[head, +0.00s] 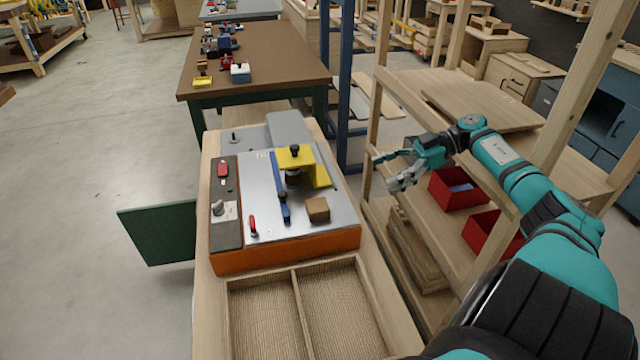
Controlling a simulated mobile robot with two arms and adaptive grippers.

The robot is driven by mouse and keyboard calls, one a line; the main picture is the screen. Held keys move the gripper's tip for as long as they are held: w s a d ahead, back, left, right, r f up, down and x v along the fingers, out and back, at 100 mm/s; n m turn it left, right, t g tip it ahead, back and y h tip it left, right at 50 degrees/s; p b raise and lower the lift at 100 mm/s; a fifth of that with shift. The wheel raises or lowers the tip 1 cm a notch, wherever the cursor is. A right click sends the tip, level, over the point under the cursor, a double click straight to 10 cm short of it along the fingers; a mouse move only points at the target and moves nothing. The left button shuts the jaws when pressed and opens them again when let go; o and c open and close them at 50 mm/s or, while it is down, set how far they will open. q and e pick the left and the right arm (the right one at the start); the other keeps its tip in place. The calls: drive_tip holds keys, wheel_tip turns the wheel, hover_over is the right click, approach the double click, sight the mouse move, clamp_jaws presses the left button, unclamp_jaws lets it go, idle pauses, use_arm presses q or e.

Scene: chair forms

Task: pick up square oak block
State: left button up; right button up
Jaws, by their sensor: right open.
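The square oak block (317,209) is a small brown cube. It rests on the grey metal top of the orange-sided machine (290,256), near its right front edge. My right gripper (382,172) is open and empty. It is in the air to the right of the machine, up and to the right of the block and apart from it. My left gripper is not in the picture.
A yellow bracket (318,170) and a blue bar (278,180) stand just behind and left of the block. A wooden divided tray (297,300) lies in front. Wooden shelving with red bins (455,196) is at right, its post (372,110) close to my gripper.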

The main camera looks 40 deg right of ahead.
drive_tip(key=b, duration=0.4)
approach(319, 204)
drive_tip(key=x, duration=0.4)
drive_tip(key=shift+s+a, duration=0.3)
drive_tip(key=b+x, duration=0.2)
drive_tip(key=x, duration=0.1)
drive_tip(key=b+x, duration=0.1)
drive_tip(key=shift+w+f, duration=0.25)
drive_tip(key=shift+w, duration=0.2)
drive_tip(key=shift+w+a+b, duration=0.1)
drive_tip(key=shift+a+b, duration=0.2)
drive_tip(key=c, duration=1.2)
